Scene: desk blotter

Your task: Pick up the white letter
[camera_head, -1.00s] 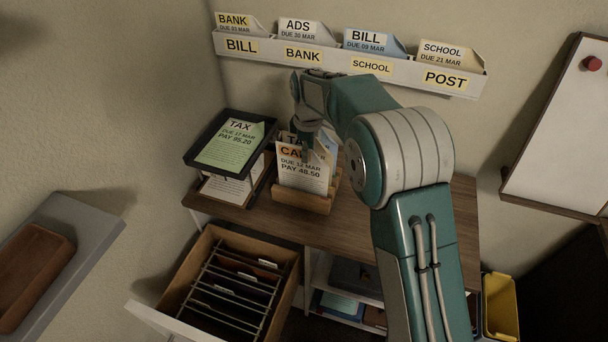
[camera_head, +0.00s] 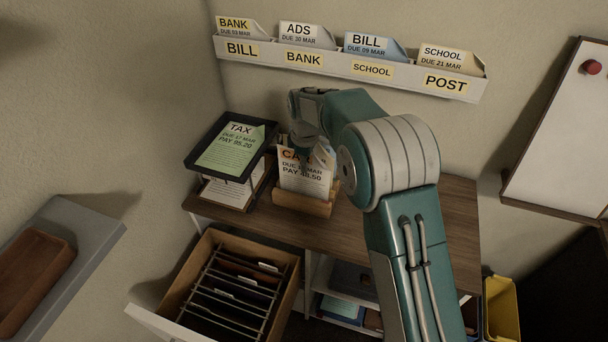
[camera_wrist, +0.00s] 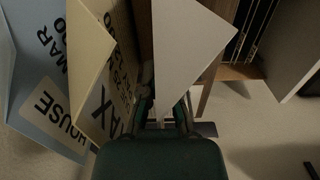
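The white letter (camera_head: 305,183), marked with a due date of 12 MAR and PAY 48.50, stands at the front of a small wooden holder (camera_head: 300,200) on the desk. My gripper (camera_head: 308,146) is at its top edge and hides part of its orange heading. In the wrist view, a plain white face of the letter (camera_wrist: 188,45) reaches down to my gripper (camera_wrist: 166,118). The two fingers are apart, one on each side of the letter's near end. A cream TAX letter (camera_wrist: 95,60) and a blue letter (camera_wrist: 40,95) stand to the left.
A black tray (camera_head: 191,157) with a green TAX sheet (camera_head: 231,147) stands left of the holder. A wall rack (camera_head: 340,66) with several letters hangs behind. An open drawer (camera_head: 185,282) with file dividers is below. The desk's right side (camera_head: 455,210) is clear.

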